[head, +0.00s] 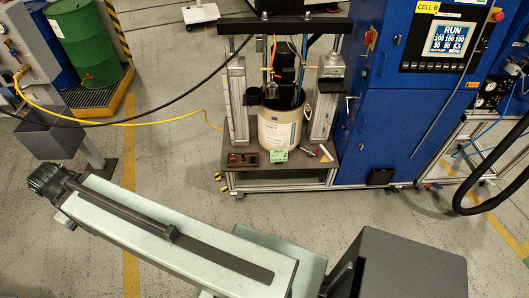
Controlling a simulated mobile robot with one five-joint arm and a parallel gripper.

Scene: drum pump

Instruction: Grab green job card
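The green job card (279,156) is small and bright green. It is at the front edge of the drum pump's low platform, just in front of the pale drum (279,128). Its print is too small to read. A long pale arm link of mine crosses the lower left, well apart from the card, and ends in a dark joint. My gripper's fingers do not show in this view.
The platform (283,170) also carries a dark block with red parts (242,159) and a red-and-white item (323,153). A blue cabinet (395,110) stands right. A yellow hose (150,121) crosses left. Bare floor (200,190) lies in front.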

